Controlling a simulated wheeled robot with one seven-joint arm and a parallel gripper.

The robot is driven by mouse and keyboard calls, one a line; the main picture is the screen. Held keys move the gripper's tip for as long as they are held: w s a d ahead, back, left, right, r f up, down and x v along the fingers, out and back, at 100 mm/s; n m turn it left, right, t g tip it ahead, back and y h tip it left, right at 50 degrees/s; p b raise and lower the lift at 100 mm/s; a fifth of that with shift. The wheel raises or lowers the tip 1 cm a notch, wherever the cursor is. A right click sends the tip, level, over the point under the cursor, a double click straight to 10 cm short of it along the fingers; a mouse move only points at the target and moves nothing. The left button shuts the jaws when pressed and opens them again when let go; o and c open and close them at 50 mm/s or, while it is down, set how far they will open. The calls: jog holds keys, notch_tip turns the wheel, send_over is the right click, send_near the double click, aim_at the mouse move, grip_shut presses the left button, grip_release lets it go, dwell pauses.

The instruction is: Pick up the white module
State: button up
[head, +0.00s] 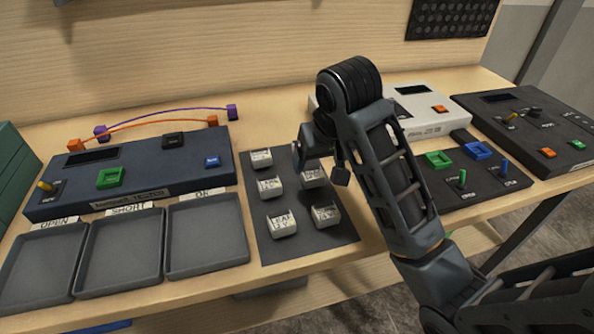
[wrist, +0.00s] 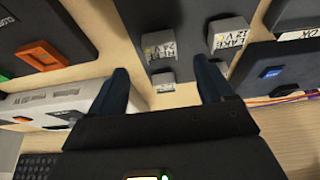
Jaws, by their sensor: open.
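Several small off-white modules with printed labels sit on a dark mat (head: 304,248). In the head view they include a back left module (head: 261,158), a middle left module (head: 269,187), a front left module (head: 281,222) and a front right module (head: 325,215). I cannot tell which one is the white module. My gripper (wrist: 161,70) is open and empty above the mat's back part. In the wrist view one module (wrist: 162,80) shows between the fingers, apart from them; two labelled modules (wrist: 160,46) (wrist: 228,35) lie beyond. My arm partly hides the mat's back right in the head view.
Three grey trays labelled OPEN, SHORT and OK (head: 207,238) lie left of the mat. A white console (head: 425,112) and dark consoles (head: 545,125) stand right.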

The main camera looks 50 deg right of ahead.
aim_at(313, 173)
jog(key=b+x, duration=0.4)
jog(key=shift+w+d+f, duration=0.15)
jog(key=shift+w+f, duration=0.05)
jog(key=shift+f, duration=0.1)
jog(key=shift+w+d+f+p, duration=0.15)
jog(key=shift+w+f+p, duration=0.05)
jog(key=shift+f+p, duration=0.15)
jog(key=shift+x, duration=1.15)
jog(key=shift+c, duration=0.3)
jog(key=c, duration=1)
